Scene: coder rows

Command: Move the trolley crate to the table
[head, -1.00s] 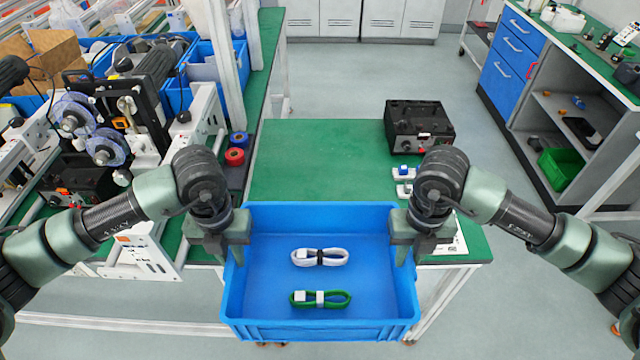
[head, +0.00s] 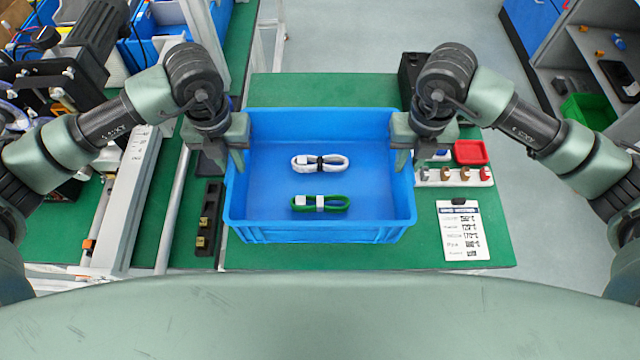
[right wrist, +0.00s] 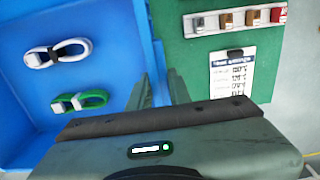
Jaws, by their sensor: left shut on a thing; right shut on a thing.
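The blue crate (head: 318,232) is over the green table top (head: 300,92) in the head view. It holds a white cable coil (head: 336,163) and a green cable coil (head: 335,204). My left gripper (head: 232,158) is shut on the crate's left wall, and my right gripper (head: 404,155) is shut on its right wall. The crate's wall also shows at my right gripper's fingers in the right wrist view (right wrist: 147,60). The crate looks level. I cannot tell whether its bottom touches the table or hangs just above it.
Right of the crate are a row of small coloured parts (head: 455,176), a red tray (head: 470,152) and a printed sheet (head: 462,230). A black box (head: 411,75) stands behind my right gripper. A dark strip (head: 208,220) lies left of the crate. Green table shows free in front and behind.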

